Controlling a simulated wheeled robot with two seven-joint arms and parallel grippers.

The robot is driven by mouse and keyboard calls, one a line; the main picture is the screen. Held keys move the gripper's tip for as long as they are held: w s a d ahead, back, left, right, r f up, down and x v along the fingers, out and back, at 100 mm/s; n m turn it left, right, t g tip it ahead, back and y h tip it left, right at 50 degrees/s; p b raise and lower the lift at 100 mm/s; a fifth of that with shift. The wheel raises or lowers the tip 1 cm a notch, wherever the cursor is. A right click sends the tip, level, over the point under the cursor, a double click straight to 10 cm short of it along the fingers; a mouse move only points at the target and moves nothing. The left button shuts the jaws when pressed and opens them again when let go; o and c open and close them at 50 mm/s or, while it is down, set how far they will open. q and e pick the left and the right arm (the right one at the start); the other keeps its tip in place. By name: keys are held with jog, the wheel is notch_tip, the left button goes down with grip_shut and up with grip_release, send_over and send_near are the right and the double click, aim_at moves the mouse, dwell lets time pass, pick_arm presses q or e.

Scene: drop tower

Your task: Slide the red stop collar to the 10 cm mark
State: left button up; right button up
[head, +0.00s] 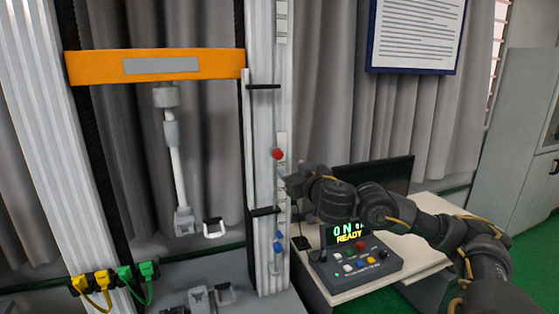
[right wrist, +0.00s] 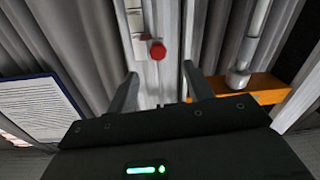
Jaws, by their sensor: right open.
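The red stop collar shows as a red knob (head: 278,154) on the right upright (head: 268,200) of the tower, beside a pale scale strip (head: 281,180). In the right wrist view the red knob (right wrist: 157,50) lies beyond the fingertips, roughly between them in the picture. My right gripper (head: 287,183) is open and empty, close to the upright and a little below the red knob. Its two fingers (right wrist: 160,88) are spread apart and do not touch the knob. The scale's figures are too small to read. My left gripper is out of view.
A blue knob (head: 278,247) sits lower on the same upright, with black brackets (head: 265,211) between. An orange crossbeam (head: 105,66) spans the uprights. A control box (head: 362,268) reading READY stands on a side table (head: 425,262) below my right arm, with a dark monitor (head: 385,174) behind.

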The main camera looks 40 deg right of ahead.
aim_at(279, 156)
jog(key=x, duration=0.3)
jog(key=p+x, duration=0.1)
jog(key=x, duration=0.7)
jog(key=shift+d+r, duration=0.2)
jog(key=shift+r, duration=0.2)
jog(key=shift+f, duration=0.1)
grip_shut()
